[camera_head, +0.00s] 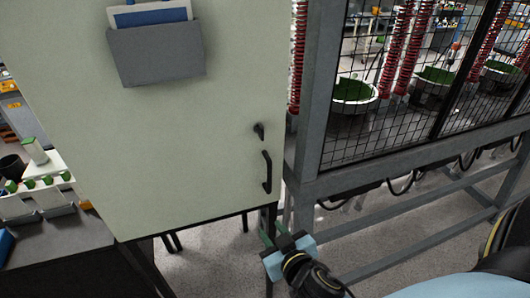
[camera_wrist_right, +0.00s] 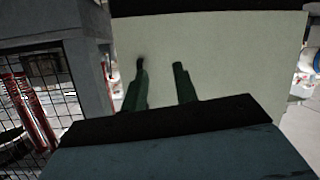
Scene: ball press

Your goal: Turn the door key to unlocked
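The pale cabinet door (camera_head: 200,140) fills the left and centre of the head view. A small dark key or knob (camera_head: 258,131) sits near its right edge. A black bar handle (camera_head: 267,172) is just below it. My right gripper (camera_head: 270,226) is below the handle, around the level of the door's bottom edge. In the right wrist view its two green fingers (camera_wrist_right: 160,80) are apart with nothing between them, in front of the pale panel. A dark piece (camera_wrist_right: 140,63) shows by the left fingertip; I cannot tell if it is the handle or key. My left gripper is out of view.
A grey post (camera_head: 309,100) and wire-mesh cage (camera_head: 400,130) stand right of the cabinet. A grey document pocket (camera_head: 155,52) hangs on the door's upper part. A dark bench (camera_head: 60,240) with white and green items is at the left. Open floor shows beneath the cabinet.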

